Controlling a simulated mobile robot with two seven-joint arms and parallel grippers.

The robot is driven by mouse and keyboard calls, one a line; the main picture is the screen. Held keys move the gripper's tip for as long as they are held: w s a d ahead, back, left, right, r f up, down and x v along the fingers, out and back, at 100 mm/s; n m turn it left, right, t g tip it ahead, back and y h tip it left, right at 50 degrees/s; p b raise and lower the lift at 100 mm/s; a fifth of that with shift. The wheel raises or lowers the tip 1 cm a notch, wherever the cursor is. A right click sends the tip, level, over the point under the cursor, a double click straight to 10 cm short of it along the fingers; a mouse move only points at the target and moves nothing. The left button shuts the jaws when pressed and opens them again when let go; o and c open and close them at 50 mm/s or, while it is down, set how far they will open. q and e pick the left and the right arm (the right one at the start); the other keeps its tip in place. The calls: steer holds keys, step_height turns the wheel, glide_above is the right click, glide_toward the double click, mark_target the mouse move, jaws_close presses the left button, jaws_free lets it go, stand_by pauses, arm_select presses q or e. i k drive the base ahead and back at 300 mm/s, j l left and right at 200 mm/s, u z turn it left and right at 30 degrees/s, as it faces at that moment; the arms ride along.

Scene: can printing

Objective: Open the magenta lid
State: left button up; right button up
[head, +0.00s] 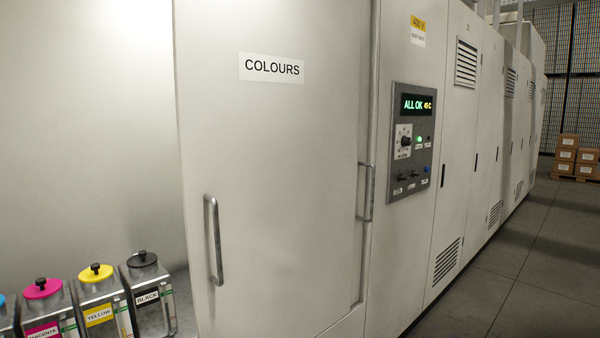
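The magenta lid (42,289) is a round pink disc with a black knob on top. It sits on the magenta container (42,330) at the lower left of the head view, and it looks closed. The container's label reads MAGENTA, and its lower part is cut off by the picture's edge. Neither of my grippers is in view.
Right of it stand the yellow container (99,316) and the black container (148,298), both lidded. A blue lid (2,300) shows at the left edge. A large COLOURS door (275,170) with handles stands right of them. A control panel (411,140) reads ALL OK.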

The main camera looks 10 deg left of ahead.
mark_target(43, 287)
steer(key=u, duration=1.6)
